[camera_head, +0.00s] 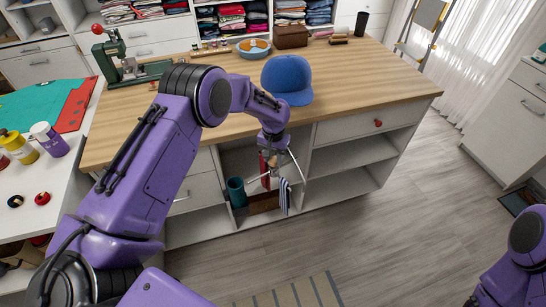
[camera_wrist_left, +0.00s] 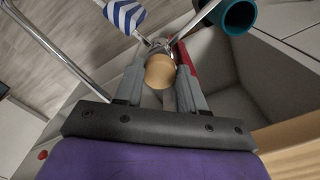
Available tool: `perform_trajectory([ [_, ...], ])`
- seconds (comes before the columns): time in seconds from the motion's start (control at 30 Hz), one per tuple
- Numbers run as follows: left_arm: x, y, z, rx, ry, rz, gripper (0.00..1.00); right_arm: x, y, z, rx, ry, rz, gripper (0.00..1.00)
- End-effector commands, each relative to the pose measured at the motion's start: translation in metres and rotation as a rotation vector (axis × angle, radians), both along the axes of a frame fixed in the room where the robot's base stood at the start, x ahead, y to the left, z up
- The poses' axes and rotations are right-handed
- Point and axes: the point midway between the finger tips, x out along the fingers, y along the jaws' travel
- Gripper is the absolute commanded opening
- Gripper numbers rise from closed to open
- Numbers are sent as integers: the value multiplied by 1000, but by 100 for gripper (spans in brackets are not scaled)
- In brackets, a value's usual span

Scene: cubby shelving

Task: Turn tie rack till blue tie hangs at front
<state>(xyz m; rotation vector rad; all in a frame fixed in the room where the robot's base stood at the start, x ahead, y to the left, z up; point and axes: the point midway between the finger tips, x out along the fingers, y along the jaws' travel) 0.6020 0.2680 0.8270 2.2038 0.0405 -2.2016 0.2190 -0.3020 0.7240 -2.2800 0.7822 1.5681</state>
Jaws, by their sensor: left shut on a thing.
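The tie rack (camera_wrist_left: 162,44) is a metal hub with thin rods and a round wooden knob (camera_wrist_left: 159,71), inside the cubby under the counter. My left gripper (camera_head: 269,152) reaches down to it; in the left wrist view its fingers (camera_wrist_left: 160,80) are closed on the knob. A blue-and-white striped tie (camera_head: 284,196) hangs at the rack's front right in the head view; it also shows in the left wrist view (camera_wrist_left: 124,15). A red tie (camera_head: 265,171) hangs further back, partly hidden, also in the left wrist view (camera_wrist_left: 187,60). My right gripper is out of view.
The floor (camera_head: 400,230) in front and right is open.

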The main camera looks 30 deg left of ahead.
Motion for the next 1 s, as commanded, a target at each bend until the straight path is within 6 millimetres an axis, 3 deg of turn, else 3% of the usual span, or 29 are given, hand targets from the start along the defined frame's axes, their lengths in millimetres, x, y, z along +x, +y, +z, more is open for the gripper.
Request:
perform_trajectory([
  [0.13, -1, 0, -1, 0, 3, 0, 0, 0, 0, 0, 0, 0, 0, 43],
  [0.17, -1, 0, -1, 0, 3, 0, 46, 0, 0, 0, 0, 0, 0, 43],
  [0.2, -1, 0, -1, 0, 3, 0, 50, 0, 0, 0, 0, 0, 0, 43],
  [0.57, 0, 0, 9, 0, -1, 1, 50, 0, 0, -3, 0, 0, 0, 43],
  [0.9, 0, 0, 83, 0, -1, 0, 50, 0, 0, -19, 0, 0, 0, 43],
  [1.0, 0, 0, 97, 0, 1, 1, 50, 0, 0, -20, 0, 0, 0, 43],
])
